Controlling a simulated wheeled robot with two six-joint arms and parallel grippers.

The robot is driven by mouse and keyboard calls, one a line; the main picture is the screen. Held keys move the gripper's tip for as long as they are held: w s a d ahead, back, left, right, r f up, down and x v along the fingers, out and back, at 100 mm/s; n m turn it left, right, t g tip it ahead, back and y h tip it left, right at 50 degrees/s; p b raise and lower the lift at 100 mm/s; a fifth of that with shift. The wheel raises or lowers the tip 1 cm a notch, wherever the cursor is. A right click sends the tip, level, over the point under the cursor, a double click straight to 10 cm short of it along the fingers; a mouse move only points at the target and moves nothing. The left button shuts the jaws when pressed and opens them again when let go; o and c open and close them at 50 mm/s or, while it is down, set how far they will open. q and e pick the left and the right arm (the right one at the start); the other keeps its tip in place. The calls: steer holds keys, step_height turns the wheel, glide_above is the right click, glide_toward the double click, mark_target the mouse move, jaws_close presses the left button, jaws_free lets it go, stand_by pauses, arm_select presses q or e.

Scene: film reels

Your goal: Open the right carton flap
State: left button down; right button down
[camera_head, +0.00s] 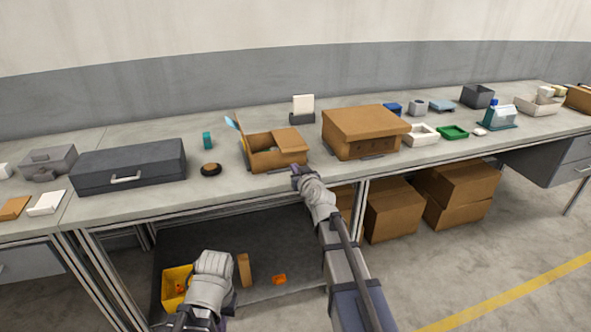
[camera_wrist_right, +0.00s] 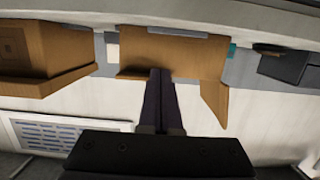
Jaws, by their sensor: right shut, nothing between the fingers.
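The small brown carton (camera_head: 262,160) stands on the bench. Its left flap (camera_head: 242,138) stands up and its right flap (camera_head: 291,141) lies over the right part of the top, so the opening shows only on the left. My right gripper (camera_head: 297,173) is at the carton's front right corner, its fingers shut and empty. In the right wrist view the carton (camera_wrist_right: 200,58) appears upside down behind the shut fingers (camera_wrist_right: 160,75); I cannot tell whether they touch it. My left gripper (camera_head: 212,262) is low, in front of the lower shelf; its fingertips are hidden.
A larger closed brown box (camera_head: 362,125) stands right of the carton. A dark case (camera_head: 128,168) and a small dark round object (camera_head: 210,169) are on the left. A white card on a stand (camera_head: 302,108) is behind. A yellow bin (camera_head: 175,285) sits below.

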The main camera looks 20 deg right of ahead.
steer(key=shift+w, duration=0.2)
stand_by(0.4)
steer(key=shift+w+a, duration=0.1)
steer(key=shift+w, duration=2.6)
steer(key=shift+s, duration=0.25)
